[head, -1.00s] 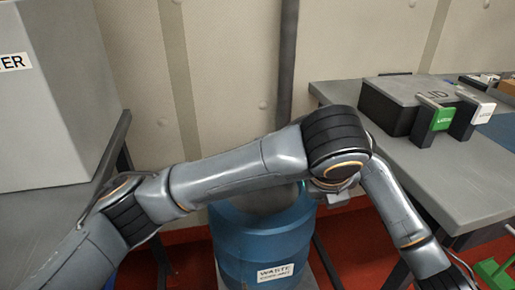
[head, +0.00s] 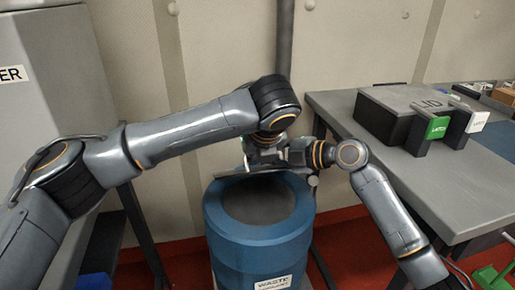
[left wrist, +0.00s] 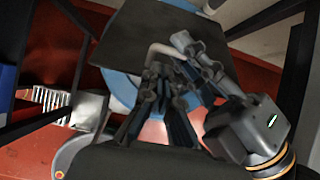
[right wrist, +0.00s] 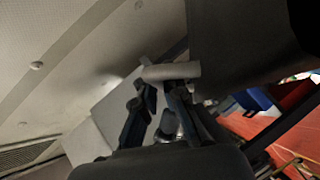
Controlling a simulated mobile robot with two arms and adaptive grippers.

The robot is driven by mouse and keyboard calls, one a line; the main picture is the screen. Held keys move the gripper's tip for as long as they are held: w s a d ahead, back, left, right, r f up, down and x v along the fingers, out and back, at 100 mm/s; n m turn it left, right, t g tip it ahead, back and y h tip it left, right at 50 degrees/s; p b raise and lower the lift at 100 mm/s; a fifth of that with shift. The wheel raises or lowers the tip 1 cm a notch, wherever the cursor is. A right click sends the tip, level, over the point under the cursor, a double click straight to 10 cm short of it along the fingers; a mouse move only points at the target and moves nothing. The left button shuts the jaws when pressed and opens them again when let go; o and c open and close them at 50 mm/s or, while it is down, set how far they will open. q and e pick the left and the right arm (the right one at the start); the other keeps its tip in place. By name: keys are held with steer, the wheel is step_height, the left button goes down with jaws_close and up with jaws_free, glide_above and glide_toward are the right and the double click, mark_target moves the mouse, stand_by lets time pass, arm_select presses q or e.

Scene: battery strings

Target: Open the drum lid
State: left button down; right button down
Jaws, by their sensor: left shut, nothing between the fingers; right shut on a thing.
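The blue drum (head: 262,235) with a WASTE label stands in the middle of the head view, its dark round opening (head: 262,203) showing. The grey lid (head: 245,177) is a thin edge raised at the drum's back rim; it is a dark plate in the left wrist view (left wrist: 130,45) and right wrist view (right wrist: 235,50). My right gripper (head: 296,157) is shut on the lid's pale bar handle (right wrist: 172,72). My left gripper (head: 262,160) is shut and empty, close beside the right one above the back rim. My arms partly hide both fingertips in the head view.
A grey bench (head: 430,180) on the right carries a dark case marked LID (head: 405,108), a green tag (head: 437,128) and a white tag (head: 478,121). A large grey cabinet (head: 45,90) stands at left. A pipe (head: 284,45) runs up the wall behind the drum.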

arm_select(q)
steer(key=shift+x, duration=1.1)
